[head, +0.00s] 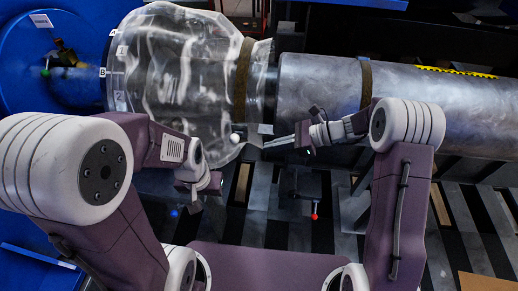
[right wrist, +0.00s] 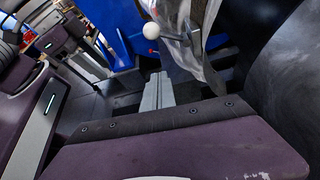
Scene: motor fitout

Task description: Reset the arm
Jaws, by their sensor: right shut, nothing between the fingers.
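My right gripper (head: 270,145) is shut and empty in the head view, its thin fingers pointing left in front of the metal cylinder. A white ball knob (head: 238,136) sits just left of its fingertips, with a visible gap. In the right wrist view my shut fingers (right wrist: 158,92) point up the picture and the white ball knob (right wrist: 133,30) is beyond them on a lever. My left gripper (head: 195,204) hangs low beneath the clear wrapped drum (head: 175,60); its fingers are too small and dark to read.
A large grey metal cylinder (head: 310,85) with a brown strap fills the right back. A blue round shell (head: 30,75) stands at the far left. A red-tipped lever (head: 314,215) stands below my right gripper.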

